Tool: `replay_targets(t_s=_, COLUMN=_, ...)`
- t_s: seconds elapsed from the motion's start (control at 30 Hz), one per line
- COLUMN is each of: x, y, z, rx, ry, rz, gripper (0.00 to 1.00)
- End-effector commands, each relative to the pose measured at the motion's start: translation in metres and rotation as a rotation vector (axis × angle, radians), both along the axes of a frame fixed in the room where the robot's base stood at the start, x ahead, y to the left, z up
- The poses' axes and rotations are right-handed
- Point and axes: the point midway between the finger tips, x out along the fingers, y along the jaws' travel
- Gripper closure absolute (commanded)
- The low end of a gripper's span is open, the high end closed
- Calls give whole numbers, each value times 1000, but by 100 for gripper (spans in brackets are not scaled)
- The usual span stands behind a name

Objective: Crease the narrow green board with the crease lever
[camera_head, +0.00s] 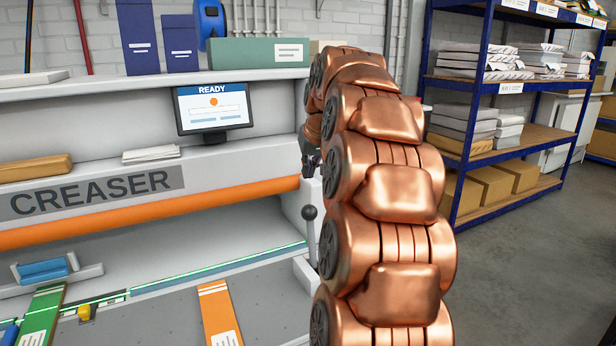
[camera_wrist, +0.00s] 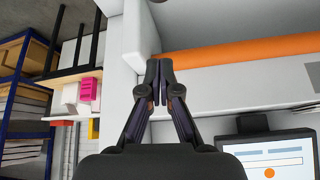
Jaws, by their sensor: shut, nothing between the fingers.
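The narrow green board (camera_head: 42,316) lies on the creaser's bed at the lower left of the head view, its lower end cut off by the picture edge. The crease lever (camera_head: 310,214), a dark ball on a grey rod, stands upright at the machine's right end, partly beside my arm. My gripper (camera_head: 311,167) is a little above the lever knob in the head view, mostly hidden by my copper arm. The wrist view shows my gripper (camera_wrist: 159,68) shut and empty, its fingertips together near the orange bar. The lever is not seen there.
An orange board (camera_head: 219,312) lies on the bed right of the green one. A blue block (camera_head: 43,270) and a yellow stop (camera_head: 85,312) are near the green board. The screen (camera_head: 213,108) reads READY. A blue shelf rack (camera_head: 468,130) stands right, with open floor before it.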

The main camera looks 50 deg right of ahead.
Motion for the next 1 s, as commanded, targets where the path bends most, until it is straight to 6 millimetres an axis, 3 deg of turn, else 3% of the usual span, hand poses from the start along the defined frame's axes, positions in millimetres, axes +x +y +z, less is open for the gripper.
replay_targets(t_s=0.5, x=38, y=-18, z=-75, rx=5, ry=5, rz=0, gripper=100)
replay_targets(t_s=1.0, x=6, y=0, z=-79, rx=2, ry=1, rz=1, gripper=100)
